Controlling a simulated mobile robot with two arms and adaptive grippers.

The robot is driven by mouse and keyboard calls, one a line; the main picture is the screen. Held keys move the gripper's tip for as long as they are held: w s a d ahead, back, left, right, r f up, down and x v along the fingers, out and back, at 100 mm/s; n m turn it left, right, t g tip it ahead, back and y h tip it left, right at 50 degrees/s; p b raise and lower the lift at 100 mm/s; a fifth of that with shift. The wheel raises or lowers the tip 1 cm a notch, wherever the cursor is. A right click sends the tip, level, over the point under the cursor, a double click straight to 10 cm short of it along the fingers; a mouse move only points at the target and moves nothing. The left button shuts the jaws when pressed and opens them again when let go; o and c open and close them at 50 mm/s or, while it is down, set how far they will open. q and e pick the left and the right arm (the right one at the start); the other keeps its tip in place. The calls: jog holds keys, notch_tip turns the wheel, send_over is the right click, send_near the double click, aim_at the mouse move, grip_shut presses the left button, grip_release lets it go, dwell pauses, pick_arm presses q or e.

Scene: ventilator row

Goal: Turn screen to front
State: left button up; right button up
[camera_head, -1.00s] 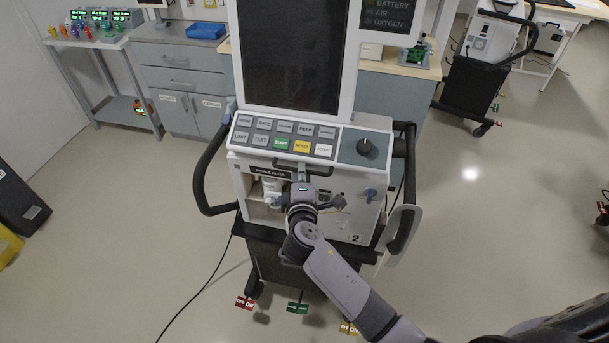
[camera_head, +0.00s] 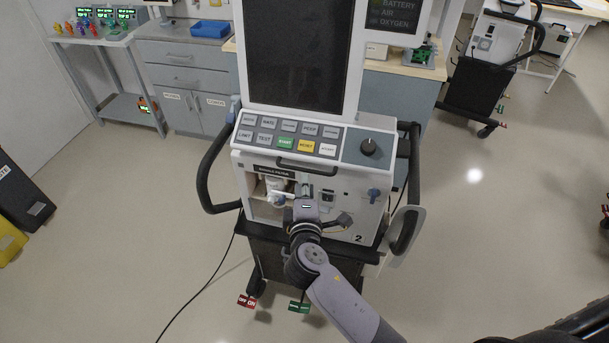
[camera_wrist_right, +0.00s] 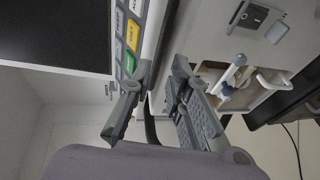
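The ventilator's tall dark screen (camera_head: 298,55) stands in a white frame above the keypad and faces me in the head view. Part of it shows at the upper left of the right wrist view (camera_wrist_right: 50,30). My right gripper (camera_head: 307,199) is in front of the ventilator's lower front panel, below the keypad and its dark bar handle (camera_head: 306,167). In the right wrist view, its two fingers (camera_wrist_right: 162,75) are spread apart, with a dark curved bar partly visible between them. I cannot tell whether they touch it. My left gripper is not in view.
The keypad (camera_head: 285,137) and a dark knob (camera_head: 369,147) lie below the screen. Black side rails (camera_head: 205,175) flank the ventilator. A grey cabinet (camera_head: 183,75) stands behind at the left, another cart (camera_head: 475,85) at the back right.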

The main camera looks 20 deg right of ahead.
jog(key=v, duration=0.6)
jog(key=shift+s+a, duration=0.15)
jog(key=shift+s, duration=0.1)
jog(key=s+d+f+m+g+y, duration=0.15)
jog(key=s+f, duration=0.25)
jog(key=f, duration=0.7)
jog(key=s+f+g+y+b, duration=0.1)
jog(key=s+f+g, duration=0.2)
jog(key=f, duration=0.9)
jog(key=s+f+m+g+y, duration=0.1)
jog(key=s+f+g, duration=0.25)
jog(key=f, duration=0.75)
jog(key=s+d+f+m+g, duration=0.2)
jog(key=s+f, duration=0.4)
jog(key=s, duration=0.4)
jog(key=s+d+f+m+g, duration=0.2)
jog(key=s+d+f+m, duration=0.2)
jog(key=s+f, duration=0.3)
jog(key=s+d+f+m+g+b, duration=0.1)
jog(key=s+f, duration=0.5)
jog(key=s, duration=0.7)
jog(key=shift+s+d+f+m+g, duration=0.25)
jog(key=shift+s+d+m+g, duration=0.25)
jog(key=shift+d+m, duration=0.65)
jog(key=shift+w+a+y, duration=0.1)
jog(key=shift+a+y, duration=0.1)
jog(key=shift+y, duration=0.05)
